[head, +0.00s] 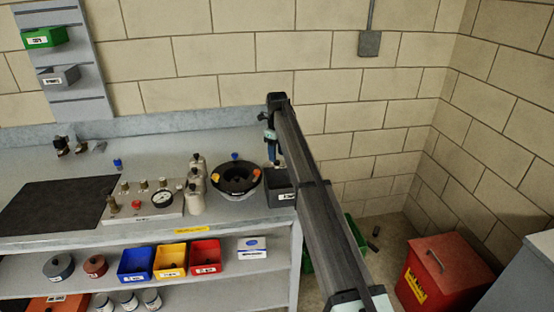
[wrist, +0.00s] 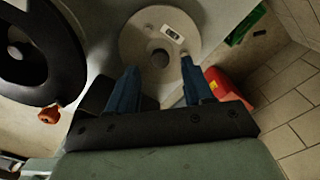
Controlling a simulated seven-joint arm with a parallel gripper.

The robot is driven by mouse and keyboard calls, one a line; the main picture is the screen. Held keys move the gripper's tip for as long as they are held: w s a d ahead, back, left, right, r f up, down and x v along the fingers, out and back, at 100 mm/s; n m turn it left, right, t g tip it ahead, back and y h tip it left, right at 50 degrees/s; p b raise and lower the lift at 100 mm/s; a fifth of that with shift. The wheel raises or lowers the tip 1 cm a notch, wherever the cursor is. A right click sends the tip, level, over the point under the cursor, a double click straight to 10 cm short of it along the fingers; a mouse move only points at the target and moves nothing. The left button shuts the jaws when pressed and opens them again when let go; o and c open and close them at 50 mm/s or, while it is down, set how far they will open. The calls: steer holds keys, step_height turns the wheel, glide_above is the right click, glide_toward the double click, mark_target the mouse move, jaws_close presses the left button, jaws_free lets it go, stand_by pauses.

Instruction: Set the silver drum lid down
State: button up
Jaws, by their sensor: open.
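The silver drum lid (wrist: 134,45) is a pale round disc with a dark central knob (wrist: 158,58) and a white label, in the upper middle of the wrist view. My gripper (wrist: 158,65) is open, with its two blue fingers apart and the knob between their tips in the picture. I cannot tell the height gap, or what the lid rests on. In the head view my gripper (head: 271,150) points down near the bench's right end; the lid cannot be made out there.
A dark grey bin (head: 279,188) is at the bench edge. A red box (head: 440,270) stands on the floor at right. Small bottles (head: 196,188) stand left of the bowl.

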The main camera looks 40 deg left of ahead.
step_height(320, 180, up, 8)
steer(key=shift+r, duration=0.15)
stand_by(0.4)
